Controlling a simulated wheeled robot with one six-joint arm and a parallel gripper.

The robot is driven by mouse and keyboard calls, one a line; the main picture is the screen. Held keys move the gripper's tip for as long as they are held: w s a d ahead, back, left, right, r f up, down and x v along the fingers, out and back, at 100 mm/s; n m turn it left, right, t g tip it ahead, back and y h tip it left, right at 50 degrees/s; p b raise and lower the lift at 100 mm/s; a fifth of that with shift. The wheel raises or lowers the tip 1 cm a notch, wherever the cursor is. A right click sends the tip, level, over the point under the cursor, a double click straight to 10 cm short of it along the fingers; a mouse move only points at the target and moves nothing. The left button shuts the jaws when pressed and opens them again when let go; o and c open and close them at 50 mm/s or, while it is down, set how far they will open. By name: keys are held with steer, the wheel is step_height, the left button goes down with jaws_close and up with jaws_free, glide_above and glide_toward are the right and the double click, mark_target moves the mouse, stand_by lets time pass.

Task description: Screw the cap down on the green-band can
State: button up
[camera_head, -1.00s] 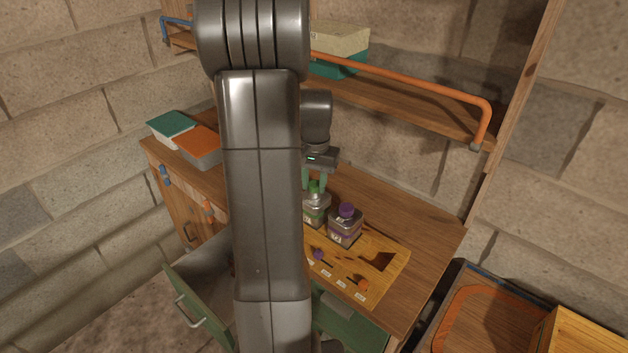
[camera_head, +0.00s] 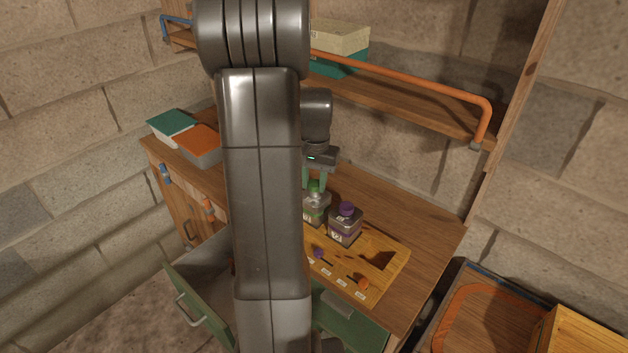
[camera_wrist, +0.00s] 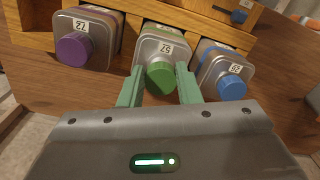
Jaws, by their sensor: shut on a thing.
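The green-band can (camera_wrist: 166,44) stands upright in the middle of a row of cans in the wrist view, with a label on its top. It also shows in the head view (camera_head: 318,210), partly behind my arm. Its green cap (camera_wrist: 161,77) sits at the can's neck, between my gripper's green fingers. My gripper (camera_wrist: 160,84) is shut on the green cap, one finger on each side. In the head view my gripper (camera_head: 314,184) points down from above onto the cap. Whether the cap sits fully down cannot be told.
A purple-capped can (camera_wrist: 88,38) and a blue-capped can (camera_wrist: 223,72) flank it closely. A wooden board (camera_head: 388,262) with small pegs lies on the bench. An open green drawer (camera_head: 187,297) juts out in front. An orange rail (camera_head: 420,83) edges the shelf above.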

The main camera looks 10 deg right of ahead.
steer(key=shift+f+b, duration=0.45)
steer(key=shift+f, duration=0.15)
stand_by(0.7)
steer(key=shift+o, duration=1.4)
steer(key=c, duration=0.4)
steer(key=m, duration=0.4)
steer(key=shift+m, duration=0.3)
steer(key=m, duration=0.9)
steer(key=shift+f+m+p, duration=0.1)
steer(key=shift+m+p, duration=0.2)
steer(key=shift+m, duration=0.1)
steer(key=m, duration=0.5)
steer(key=shift+s+f, duration=0.15)
